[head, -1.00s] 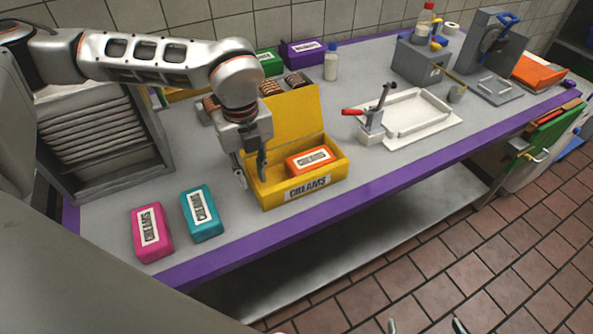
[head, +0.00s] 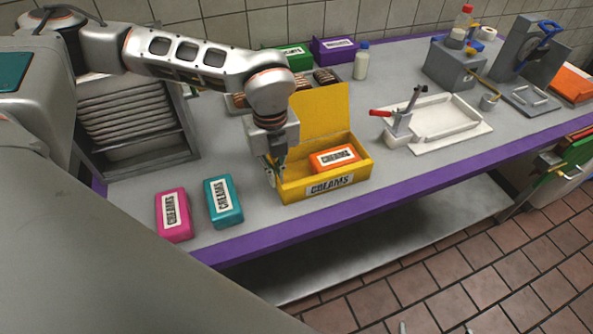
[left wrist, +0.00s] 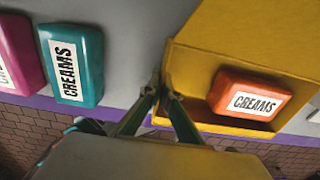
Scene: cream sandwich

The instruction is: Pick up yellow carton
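The yellow carton (head: 294,191) is an open box with a raised back lid and a CREAMS label, standing on the counter in the head view. An orange CREAMS pack (head: 334,158) lies inside it. My left gripper (head: 277,172) is at the carton's left wall, its fingers close together with the wall between them. In the left wrist view my left fingertips (left wrist: 163,84) come together on the left edge of the carton (left wrist: 240,40), and the orange pack (left wrist: 250,94) lies to their right. The exact contact is small and partly hidden. My right gripper is not in view.
A teal pack (head: 223,202) and a pink pack (head: 173,214) lie left of the carton. A white tray with a press (head: 440,118) stands to the right. Green (head: 290,58) and purple (head: 334,48) boxes stand behind. The counter's purple edge (head: 400,184) runs in front.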

